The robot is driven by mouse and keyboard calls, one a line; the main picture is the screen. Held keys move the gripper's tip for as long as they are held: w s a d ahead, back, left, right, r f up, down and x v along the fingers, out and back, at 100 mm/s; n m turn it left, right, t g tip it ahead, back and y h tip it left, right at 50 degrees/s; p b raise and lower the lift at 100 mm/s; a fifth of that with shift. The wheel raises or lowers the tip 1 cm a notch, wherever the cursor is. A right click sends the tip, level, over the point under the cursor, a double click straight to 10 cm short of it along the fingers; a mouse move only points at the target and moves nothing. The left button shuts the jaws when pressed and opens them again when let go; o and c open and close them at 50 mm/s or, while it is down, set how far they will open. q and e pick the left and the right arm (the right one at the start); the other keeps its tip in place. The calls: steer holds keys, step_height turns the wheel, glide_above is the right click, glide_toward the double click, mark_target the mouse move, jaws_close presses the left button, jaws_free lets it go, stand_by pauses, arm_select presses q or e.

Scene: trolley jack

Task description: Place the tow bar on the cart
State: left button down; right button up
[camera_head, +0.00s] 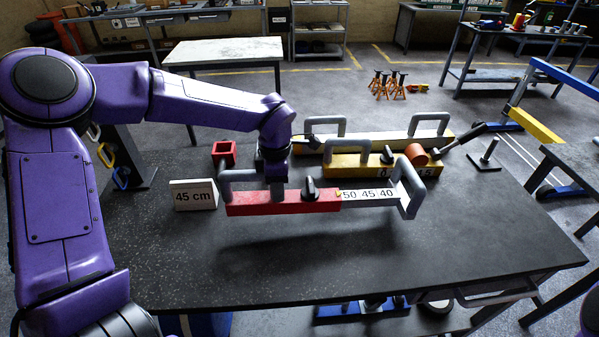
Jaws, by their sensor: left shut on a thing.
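The tow bar appears to be the red bar (252,209) with a pale section (369,196) marked 50 45 40, a black knob and a grey handle at each end. My left gripper (279,188) comes down on its red part from above and is shut on it. The bar hangs roughly level, with a shadow on the dark table (330,270) beneath, so it seems raised above the top. The fingertips are partly hidden. I cannot tell for sure which thing is the cart. My right gripper is out of view.
A 45 cm sign (195,196) and a red square block (224,153) stand at the table's left. A yellow bar (345,165) and a longer cream bar (375,142) lie behind the tow bar. A metal post on a plate (487,158) stands right. The front of the table is clear.

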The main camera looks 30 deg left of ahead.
mark_target(271, 200)
arm_select(q)
steer(key=shift+s+a+f, duration=0.2)
steer(key=shift+a+f, duration=0.3)
steer(key=shift+a, duration=0.05)
steer(key=f, duration=0.2)
steer(key=a+f, duration=0.1)
steer(key=f, duration=0.1)
steer(key=shift+s+f+p, duration=0.1)
steer(key=shift+p, duration=0.2)
steer(key=shift+d, duration=0.1)
steer(key=c, duration=0.8)
jaws_free()
steer(key=shift+s+f, duration=0.1)
steer(key=shift+f, duration=0.05)
step_height(271, 200, up, 12)
steer(key=shift+r+b, duration=0.15)
steer(key=shift+b, duration=0.3)
steer(key=shift+r, duration=0.1)
